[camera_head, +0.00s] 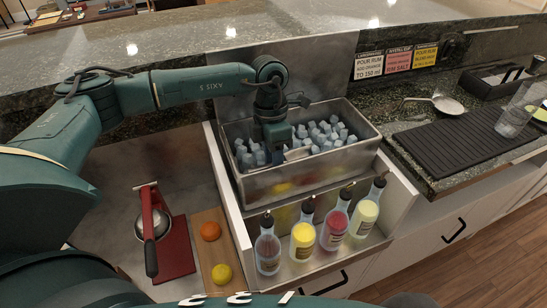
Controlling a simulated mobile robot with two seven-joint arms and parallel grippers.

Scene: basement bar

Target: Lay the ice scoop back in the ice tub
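The ice tub (310,180) is a rectangular steel bin in the middle, full of pale bluish ice cubes (328,132). My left gripper (284,152) points down into the tub, left of its middle, with its fingertips at the ice. A flat greyish piece shows beside the fingertips; I cannot tell if it is a finger or part of a scoop, nor whether the fingers are open. A shiny metal tool with a round bowl and thin handle (448,105) lies on the right counter; I cannot tell if it is the ice scoop. My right gripper is not in view.
Several bottles (334,230) with dark pourers stand in a rack before the tub. A red citrus press (152,226), orange (210,231) and lemon (222,273) are at left. A black mat (462,142) and clear glass (517,117) are at right. A raised stone ledge runs behind.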

